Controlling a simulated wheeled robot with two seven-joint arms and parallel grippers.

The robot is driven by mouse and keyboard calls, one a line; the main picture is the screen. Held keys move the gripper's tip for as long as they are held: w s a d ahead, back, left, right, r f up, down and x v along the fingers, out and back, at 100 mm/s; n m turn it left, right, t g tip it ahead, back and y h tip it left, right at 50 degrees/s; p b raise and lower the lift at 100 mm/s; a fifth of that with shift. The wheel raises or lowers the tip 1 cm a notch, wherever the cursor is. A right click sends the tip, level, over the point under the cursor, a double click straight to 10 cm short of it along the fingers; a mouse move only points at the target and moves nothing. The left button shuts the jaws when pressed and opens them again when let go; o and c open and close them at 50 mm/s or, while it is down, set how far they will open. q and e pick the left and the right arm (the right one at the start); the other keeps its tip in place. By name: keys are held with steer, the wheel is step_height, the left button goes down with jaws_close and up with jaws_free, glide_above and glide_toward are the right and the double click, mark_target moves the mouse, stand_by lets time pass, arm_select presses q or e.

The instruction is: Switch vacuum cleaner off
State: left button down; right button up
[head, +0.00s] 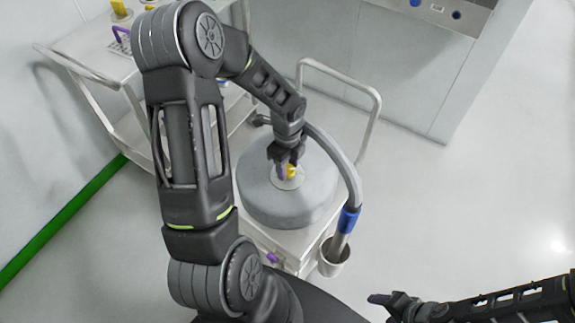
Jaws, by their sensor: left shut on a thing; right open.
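The vacuum cleaner (262,205) is a grey drum-shaped unit at the centre, with a light round plate (290,184) on top. A yellow knob (291,172) sits on this plate, with a small purple part beside it. My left gripper (286,168) reaches down from above and is shut on the yellow knob; its fingers partly hide the knob, so I cannot read its setting. My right gripper (385,304) is at the bottom, right of centre, open and empty, away from the vacuum cleaner.
A grey hose with a blue cuff (348,220) curves down the drum's right side into a cup holder (333,258). A metal handle (376,112) rises behind. A steel trolley (92,40) stands at the upper left. The floor to the right is clear.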

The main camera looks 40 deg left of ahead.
arm_select(q)
steer(key=shift+n, duration=0.3)
steer(key=n+b, duration=0.1)
steer(key=n, duration=0.3)
steer(key=shift+f+b, duration=0.1)
steer(key=shift+b, duration=0.3)
steer(key=n+b, duration=0.1)
steer(key=n, duration=0.3)
steer(key=shift+n, duration=0.3)
steer(key=n+b, duration=0.1)
steer(key=n, duration=0.3)
steer(key=shift+n+b, duration=0.3)
steer(key=n, duration=0.4)
steer(key=c, duration=0.9)
jaws_free()
steer(key=shift+o, duration=0.2)
